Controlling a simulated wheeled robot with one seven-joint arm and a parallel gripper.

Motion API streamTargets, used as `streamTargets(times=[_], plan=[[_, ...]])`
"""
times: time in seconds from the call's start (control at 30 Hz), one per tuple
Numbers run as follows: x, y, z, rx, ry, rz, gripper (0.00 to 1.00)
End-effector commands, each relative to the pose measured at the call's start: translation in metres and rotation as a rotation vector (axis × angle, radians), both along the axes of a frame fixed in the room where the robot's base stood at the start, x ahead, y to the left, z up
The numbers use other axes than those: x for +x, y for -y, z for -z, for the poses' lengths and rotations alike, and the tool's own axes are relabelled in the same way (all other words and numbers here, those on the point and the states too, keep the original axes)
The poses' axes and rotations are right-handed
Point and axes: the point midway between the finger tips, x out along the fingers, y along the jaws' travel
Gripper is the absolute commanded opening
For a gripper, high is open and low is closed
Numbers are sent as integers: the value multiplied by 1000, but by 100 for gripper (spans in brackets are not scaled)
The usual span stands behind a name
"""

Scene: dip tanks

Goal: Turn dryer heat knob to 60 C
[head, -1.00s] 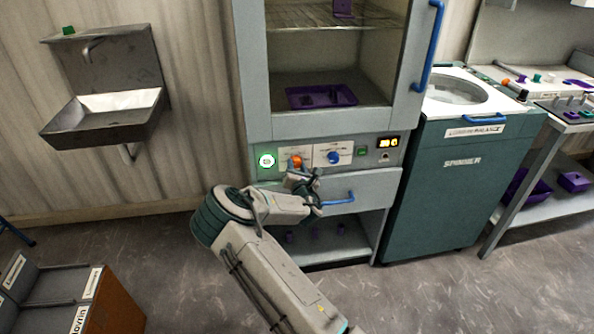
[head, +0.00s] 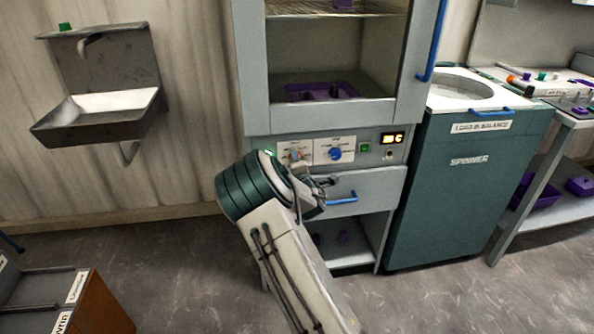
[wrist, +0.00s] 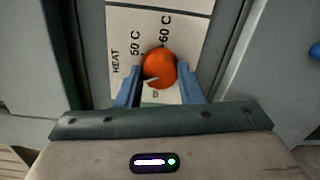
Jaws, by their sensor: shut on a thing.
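The orange heat knob (wrist: 160,69) sits on a white label plate (wrist: 125,20) printed HEAT, 50 C and 60 C. My gripper (wrist: 160,88) is shut on the knob, with a blue finger on each side. A pale pointer shows at the knob's lower left in the wrist view, away from the 60 C mark at the top; its exact reading is hard to tell. In the head view the dryer (head: 256,122) stands in the middle, and my arm covers part of its control panel, with little of the knob showing.
A blue knob (head: 335,154) and a green button (head: 365,148) are right of the heat knob. A blue drawer handle (head: 341,197) is just below. The spinner (head: 463,190) stands right of the dryer, and a sink (head: 95,118) hangs at the left.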

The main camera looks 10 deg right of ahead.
Motion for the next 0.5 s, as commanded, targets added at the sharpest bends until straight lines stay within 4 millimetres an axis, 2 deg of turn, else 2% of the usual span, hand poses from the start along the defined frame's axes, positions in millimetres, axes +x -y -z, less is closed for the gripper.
streamTargets(times=[0.03,0.5], plan=[[0,1,4,47,2,2,11],[0,1,5,491,1,1,11]])
